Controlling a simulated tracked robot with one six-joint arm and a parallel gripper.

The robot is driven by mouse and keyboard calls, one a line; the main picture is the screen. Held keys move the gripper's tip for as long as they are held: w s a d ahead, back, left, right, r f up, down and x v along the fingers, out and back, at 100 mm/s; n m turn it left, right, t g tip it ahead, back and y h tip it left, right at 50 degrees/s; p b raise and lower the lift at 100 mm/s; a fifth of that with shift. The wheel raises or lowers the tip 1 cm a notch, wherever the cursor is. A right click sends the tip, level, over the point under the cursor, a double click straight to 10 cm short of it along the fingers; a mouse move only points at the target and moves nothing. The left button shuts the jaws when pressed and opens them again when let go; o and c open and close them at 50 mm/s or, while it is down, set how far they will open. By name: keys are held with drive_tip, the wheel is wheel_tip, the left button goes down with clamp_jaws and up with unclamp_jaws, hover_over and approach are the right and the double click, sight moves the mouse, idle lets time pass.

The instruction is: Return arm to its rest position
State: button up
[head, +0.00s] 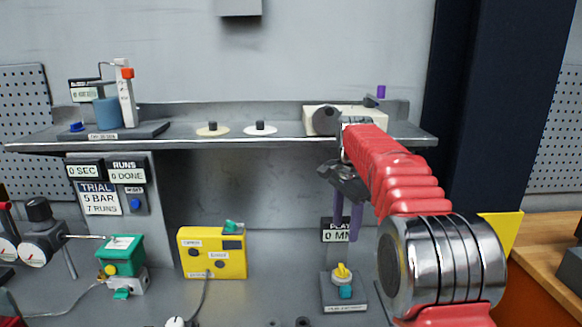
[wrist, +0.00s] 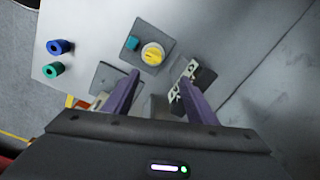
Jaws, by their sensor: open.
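My arm (head: 395,175), with red ribbed covers and a large silver joint, reaches forward at the right of the head view. My gripper (head: 346,232) hangs downward below the shelf front, with its purple fingers pointing down. In the wrist view my gripper (wrist: 160,76) shows two purple fingers spread apart, with nothing held between them. A yellow knob (head: 342,272) on a dark plate is below the gripper in the head view. The yellow knob also shows just beyond the fingertips in the wrist view (wrist: 153,54). The fingers appear apart from it.
A shelf (head: 285,146) runs behind the arm, with a pale box (head: 350,117) on it near my wrist. A yellow box (head: 212,253) and a green valve actuator (head: 121,256) stand to the left. A wooden bench (head: 545,240) is at right.

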drive_tip(key=s+f+n+t, duration=0.1)
drive_tip(key=s+n, duration=0.5)
drive_tip(key=s, duration=1.3)
drive_tip(key=s+a+f+n+t, duration=0.1)
drive_tip(key=s+n+t, duration=0.3)
drive_tip(key=s, duration=1.4)
drive_tip(key=shift+s+f+n, duration=0.35)
drive_tip(key=shift+f+n, duration=0.45)
drive_tip(key=shift+n, duration=1)
